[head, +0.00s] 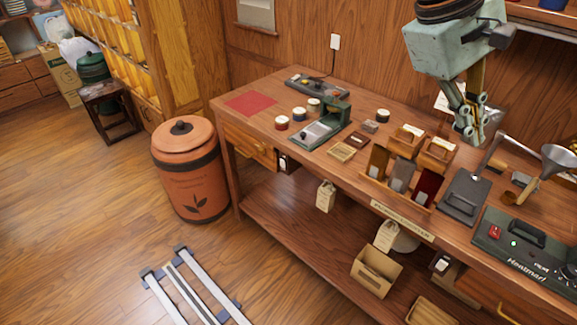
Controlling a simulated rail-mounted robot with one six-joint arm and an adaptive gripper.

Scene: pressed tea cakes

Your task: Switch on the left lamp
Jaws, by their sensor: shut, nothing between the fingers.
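I cannot make out a lamp for certain. A dark panel with small controls (316,84) lies at the back left of the wooden workbench (262,88), near a cord to the wall outlet. A second dark unit (528,252), marked with lettering, sits at the bench's right front with a red switch (495,231) and a small white knob or light (514,243). Whether either unit bears the lamp is too small to tell. My gripper (468,132) points down over the back right of the bench, shut and empty, well apart from the left panel and above the dark unit's left.
A green press-like device (322,124), small jars (299,114), wooden boxes (406,140) and upright coloured slabs (400,176) crowd the middle. A metal funnel (558,158) stands at the right. The red mat (251,103) lies at the left end. A clay bin (188,170) stands beside the bench.

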